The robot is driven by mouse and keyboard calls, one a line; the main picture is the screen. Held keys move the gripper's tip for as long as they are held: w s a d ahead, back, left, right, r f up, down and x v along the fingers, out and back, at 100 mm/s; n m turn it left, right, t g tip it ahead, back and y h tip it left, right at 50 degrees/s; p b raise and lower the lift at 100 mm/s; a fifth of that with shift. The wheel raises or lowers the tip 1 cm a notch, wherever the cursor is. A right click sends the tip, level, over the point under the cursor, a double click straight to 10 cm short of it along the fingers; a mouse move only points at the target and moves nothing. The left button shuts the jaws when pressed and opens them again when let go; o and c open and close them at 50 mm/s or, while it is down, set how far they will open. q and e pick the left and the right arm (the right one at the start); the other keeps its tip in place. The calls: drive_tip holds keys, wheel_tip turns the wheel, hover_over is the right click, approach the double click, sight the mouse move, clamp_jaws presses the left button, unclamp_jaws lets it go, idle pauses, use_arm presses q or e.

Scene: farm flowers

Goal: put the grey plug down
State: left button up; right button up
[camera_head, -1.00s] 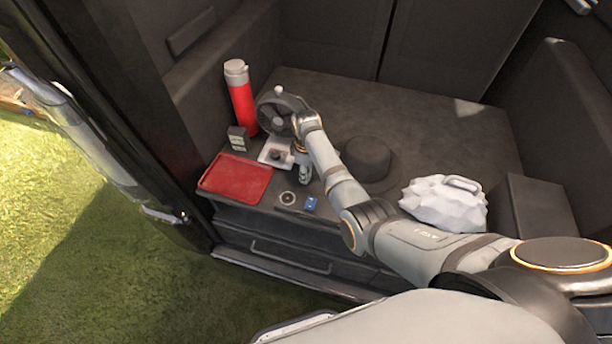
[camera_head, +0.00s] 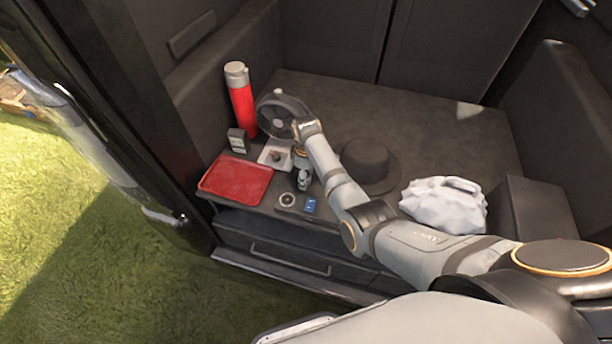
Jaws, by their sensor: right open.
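My right gripper (camera_head: 304,182) points down over the front of the dark seat surface, between the white square plate and the small blue item. Its jaws are open, though the gap between the fingers is too small to make out. I cannot clearly pick out the grey plug; it may be hidden at or behind the fingers. My left gripper is not in view.
A red tray (camera_head: 236,180), a red bottle (camera_head: 241,105) and a small dark box (camera_head: 237,140) stand at left. A round disc (camera_head: 287,200) and a blue item (camera_head: 310,206) lie in front. A black hat (camera_head: 368,162) and white bag (camera_head: 444,204) lie right.

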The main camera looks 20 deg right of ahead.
drive_tip(key=shift+r, duration=0.3)
wheel_tip(320, 180, up, 13)
drive_tip(key=p, duration=0.1)
drive_tip(key=shift+f, duration=0.2)
